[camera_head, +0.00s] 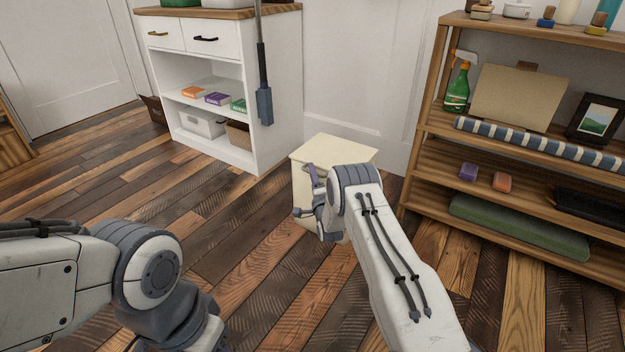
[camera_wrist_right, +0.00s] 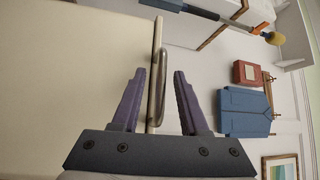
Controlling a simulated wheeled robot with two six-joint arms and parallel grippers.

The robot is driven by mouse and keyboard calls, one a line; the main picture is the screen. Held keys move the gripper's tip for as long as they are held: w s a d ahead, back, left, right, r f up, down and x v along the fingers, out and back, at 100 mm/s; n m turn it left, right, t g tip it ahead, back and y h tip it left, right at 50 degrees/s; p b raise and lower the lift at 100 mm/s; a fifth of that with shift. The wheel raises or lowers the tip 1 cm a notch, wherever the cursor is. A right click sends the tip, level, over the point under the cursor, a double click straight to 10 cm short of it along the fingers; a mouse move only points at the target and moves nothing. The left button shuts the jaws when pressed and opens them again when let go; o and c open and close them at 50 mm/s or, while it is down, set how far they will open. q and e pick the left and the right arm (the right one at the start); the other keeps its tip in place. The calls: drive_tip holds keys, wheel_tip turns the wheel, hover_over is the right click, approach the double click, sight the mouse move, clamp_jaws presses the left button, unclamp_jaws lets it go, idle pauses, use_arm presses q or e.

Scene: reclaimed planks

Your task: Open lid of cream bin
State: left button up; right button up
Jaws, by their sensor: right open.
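The cream bin (camera_head: 345,148) stands on the floor between the white cabinet and the wooden shelf, its flat lid lying shut. My right gripper (camera_head: 304,194) is at the bin's front, left side, and my right arm hides much of the bin. In the right wrist view the cream bin (camera_wrist_right: 65,85) fills the left side, and a metal bar handle (camera_wrist_right: 163,75) runs along its edge. The open purple fingers of my right gripper (camera_wrist_right: 160,74) stand on either side of the handle; contact cannot be told. My left arm shows at lower left, but its gripper is out of view.
A white cabinet (camera_head: 270,140) stands left of the bin, with a blue-headed long-handled tool (camera_head: 264,100) in front of it. A wooden shelf (camera_head: 425,150) with several items stands to the right. The plank floor (camera_head: 220,240) in front is clear.

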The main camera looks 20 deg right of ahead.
drive_tip(key=shift+w+r, duration=0.1)
drive_tip(key=shift+w, duration=0.3)
clamp_jaws()
idle(1.2)
